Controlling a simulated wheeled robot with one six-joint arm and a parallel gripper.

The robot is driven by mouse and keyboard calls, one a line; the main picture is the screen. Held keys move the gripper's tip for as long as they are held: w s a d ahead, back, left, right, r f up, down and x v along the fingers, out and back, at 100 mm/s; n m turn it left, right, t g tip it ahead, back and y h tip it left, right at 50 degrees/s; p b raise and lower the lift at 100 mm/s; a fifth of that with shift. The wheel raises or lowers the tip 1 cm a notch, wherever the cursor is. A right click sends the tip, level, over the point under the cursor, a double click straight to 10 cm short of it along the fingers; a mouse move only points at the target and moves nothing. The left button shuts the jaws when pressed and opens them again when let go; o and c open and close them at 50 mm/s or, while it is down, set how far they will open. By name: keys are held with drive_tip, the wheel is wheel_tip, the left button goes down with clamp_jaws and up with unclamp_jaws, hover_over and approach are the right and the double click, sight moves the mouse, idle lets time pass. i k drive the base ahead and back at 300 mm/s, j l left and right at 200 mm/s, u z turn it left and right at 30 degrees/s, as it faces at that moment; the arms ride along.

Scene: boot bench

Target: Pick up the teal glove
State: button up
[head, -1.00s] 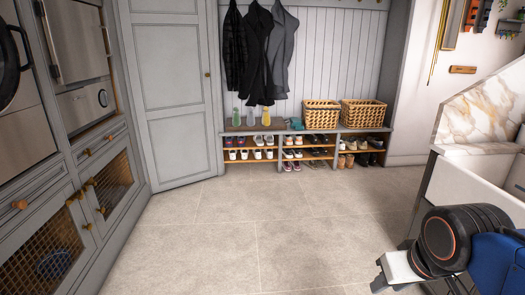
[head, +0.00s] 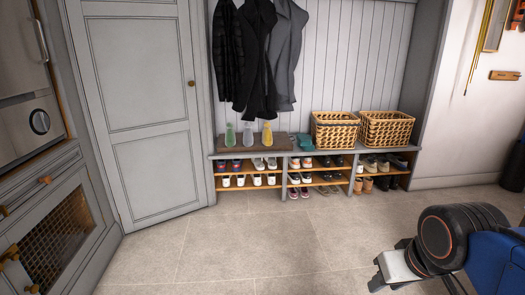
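A small teal item (head: 304,142), which looks like the glove, lies on top of the boot bench (head: 283,153). It sits just left of the left wicker basket and right of the bottles. It is small and its shape is hard to make out. My arm shows at the lower right, folded and well short of the bench.
Two wicker baskets (head: 334,131) (head: 386,129) stand on the bench's right half. Several bottles (head: 248,135) stand on a brown board (head: 225,146) at left. Shoes fill the shelves below. Coats (head: 262,55) hang above. The tiled floor (head: 235,245) before the bench is clear.

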sight(303, 139)
drive_tip(key=i, duration=3.35)
drive_tip(key=i+z, duration=0.25)
drive_tip(key=i+j+z, duration=0.1)
drive_tip(key=i+z, duration=0.15)
